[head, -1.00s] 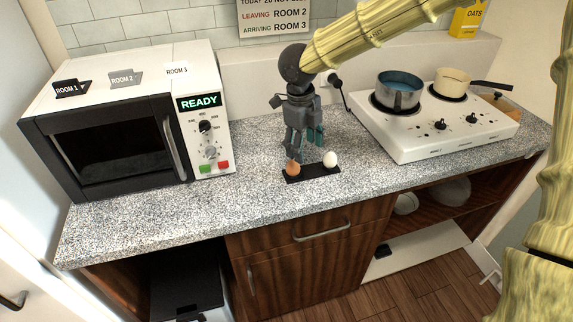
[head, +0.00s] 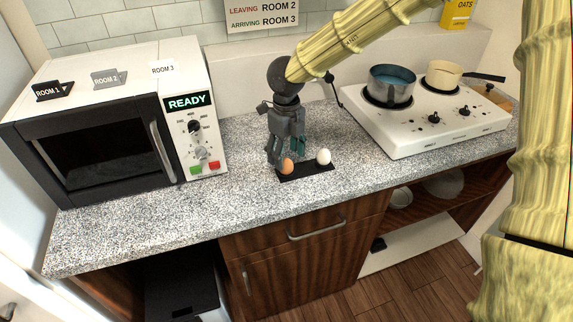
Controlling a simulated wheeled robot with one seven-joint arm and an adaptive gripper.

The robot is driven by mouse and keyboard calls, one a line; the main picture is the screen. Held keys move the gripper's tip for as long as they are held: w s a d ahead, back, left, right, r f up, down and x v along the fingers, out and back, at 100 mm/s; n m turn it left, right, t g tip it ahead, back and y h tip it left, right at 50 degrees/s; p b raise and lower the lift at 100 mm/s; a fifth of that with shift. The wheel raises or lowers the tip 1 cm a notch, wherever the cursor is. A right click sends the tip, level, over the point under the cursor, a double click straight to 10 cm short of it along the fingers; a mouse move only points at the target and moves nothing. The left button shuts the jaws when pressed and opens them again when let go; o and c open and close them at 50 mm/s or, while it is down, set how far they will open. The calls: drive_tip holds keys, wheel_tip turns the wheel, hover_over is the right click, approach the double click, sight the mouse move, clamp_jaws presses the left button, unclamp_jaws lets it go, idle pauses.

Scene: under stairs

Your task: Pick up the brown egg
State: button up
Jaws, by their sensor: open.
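The brown egg (head: 287,166) sits at the left end of a small black holder (head: 306,171) on the speckled counter. A white egg (head: 323,157) sits at the holder's right end. My gripper (head: 284,154) points down, open, with its fingers close at the brown egg's upper left and behind it. One finger partly overlaps the egg's edge in the picture. Whether the fingers touch the egg or straddle it, I cannot tell.
A microwave (head: 110,130) reading READY stands to the left. A white hob (head: 425,125) with a blue-filled pot (head: 391,88) and a cream pan (head: 443,75) stands to the right. The counter (head: 190,212) in front of the holder is clear.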

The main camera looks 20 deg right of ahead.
sight(286, 159)
drive_tip(key=shift+f, duration=1.55)
drive_tip(key=c, duration=1.1)
drive_tip(key=shift+a, duration=0.1)
drive_tip(key=shift+r, duration=0.15)
